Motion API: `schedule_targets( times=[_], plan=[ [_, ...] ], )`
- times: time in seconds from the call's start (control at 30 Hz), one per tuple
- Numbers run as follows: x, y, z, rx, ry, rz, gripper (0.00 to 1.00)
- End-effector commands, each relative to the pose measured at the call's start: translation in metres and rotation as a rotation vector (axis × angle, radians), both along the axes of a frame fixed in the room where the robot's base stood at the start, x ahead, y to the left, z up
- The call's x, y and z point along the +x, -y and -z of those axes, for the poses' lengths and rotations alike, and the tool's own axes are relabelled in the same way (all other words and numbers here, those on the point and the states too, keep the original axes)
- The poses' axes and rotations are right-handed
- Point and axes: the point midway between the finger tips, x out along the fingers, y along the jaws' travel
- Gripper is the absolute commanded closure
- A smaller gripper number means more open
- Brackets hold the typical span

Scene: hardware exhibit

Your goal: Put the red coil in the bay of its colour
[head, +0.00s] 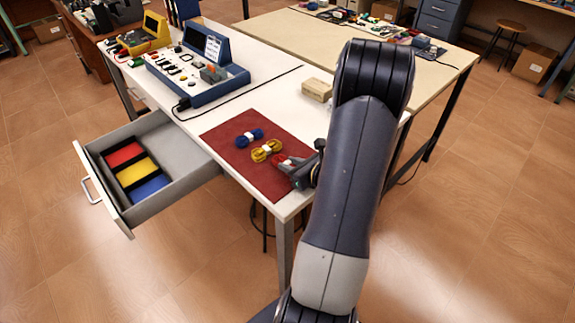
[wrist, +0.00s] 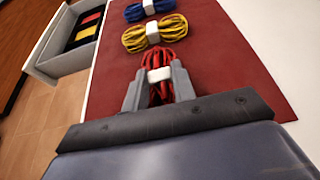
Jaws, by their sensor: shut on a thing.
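The red coil (wrist: 160,60) with a white tie is between the fingers of my gripper (wrist: 159,86) in the wrist view. My gripper is shut on it, low over the red mat; I cannot tell whether the coil still touches the mat. In the head view the red coil (head: 279,161) shows a little beside my gripper (head: 289,167), mostly hidden. The open drawer (head: 190,158) at left holds a red bay (head: 123,156), a yellow bay (head: 137,173) and a blue bay (head: 150,189). The bays look empty.
A yellow coil (head: 267,150) and a blue coil (head: 249,137) lie on the red mat (head: 231,153), behind the red coil in the wrist view. A blue console (head: 200,75) with a cable and a cardboard-coloured block (head: 317,90) stand on the white table (head: 285,75).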

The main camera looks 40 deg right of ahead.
Motion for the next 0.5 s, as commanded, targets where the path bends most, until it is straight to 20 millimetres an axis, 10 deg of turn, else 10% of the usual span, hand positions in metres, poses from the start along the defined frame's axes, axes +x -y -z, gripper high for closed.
schedule_targets(
  times=[0.5],
  plan=[
    [0.000, 0.000, -0.052, -0.006, 0.003, 0.000, 1.00]
  ],
)
